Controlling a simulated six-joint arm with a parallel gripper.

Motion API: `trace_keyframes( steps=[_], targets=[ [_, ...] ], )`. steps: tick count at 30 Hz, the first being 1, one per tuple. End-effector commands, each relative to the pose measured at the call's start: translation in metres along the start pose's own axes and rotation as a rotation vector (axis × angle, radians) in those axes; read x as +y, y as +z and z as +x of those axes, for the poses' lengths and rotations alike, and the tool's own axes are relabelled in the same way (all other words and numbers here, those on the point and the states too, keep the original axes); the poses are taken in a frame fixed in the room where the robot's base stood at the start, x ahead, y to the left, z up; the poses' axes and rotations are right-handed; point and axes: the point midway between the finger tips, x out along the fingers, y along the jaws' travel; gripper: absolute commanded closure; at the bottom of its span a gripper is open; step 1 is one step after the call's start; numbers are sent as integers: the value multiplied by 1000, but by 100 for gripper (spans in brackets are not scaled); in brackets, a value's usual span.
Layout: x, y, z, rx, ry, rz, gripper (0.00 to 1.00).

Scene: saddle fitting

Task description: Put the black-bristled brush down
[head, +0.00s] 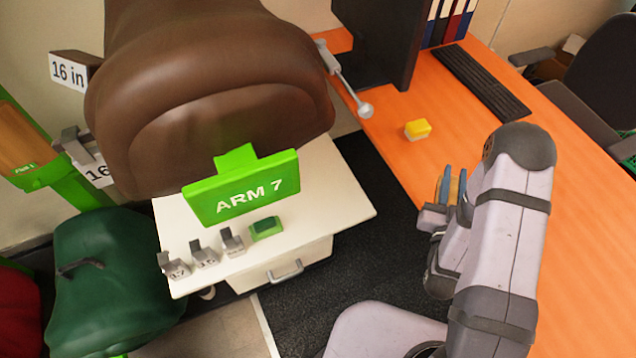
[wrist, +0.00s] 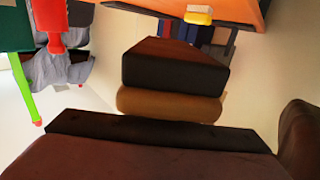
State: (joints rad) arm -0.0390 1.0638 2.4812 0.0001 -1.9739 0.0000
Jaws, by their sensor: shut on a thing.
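In the head view my gripper (head: 452,188) is at the right, over the near side of the orange desk. Its two blue fingers are closed on the brush (head: 454,187), of which only a tan, wood-coloured part shows between them.
A yellow-topped block (head: 417,129) lies on the orange desk (head: 390,160), near a keyboard (head: 480,82). Bare desk lies around the block. A brown saddle (head: 215,90) with a green ARM 7 sign (head: 243,188) overhangs a white cabinet (head: 340,205). The cabinet carries numbered tags and a green block (head: 267,228).

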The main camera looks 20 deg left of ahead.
Motion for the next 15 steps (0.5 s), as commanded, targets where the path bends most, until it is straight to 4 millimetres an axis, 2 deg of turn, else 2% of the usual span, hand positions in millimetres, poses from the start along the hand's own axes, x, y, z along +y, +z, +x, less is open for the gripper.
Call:
trace_keyframes(
  steps=[1, 6, 15],
  targets=[
    [-9, 13, 1, 2, -20, 0, 100],
    [-43, 34, 4, 5, -97, 0, 100],
    [-120, 54, 6, 10, -262, 1, 100]
  ],
)
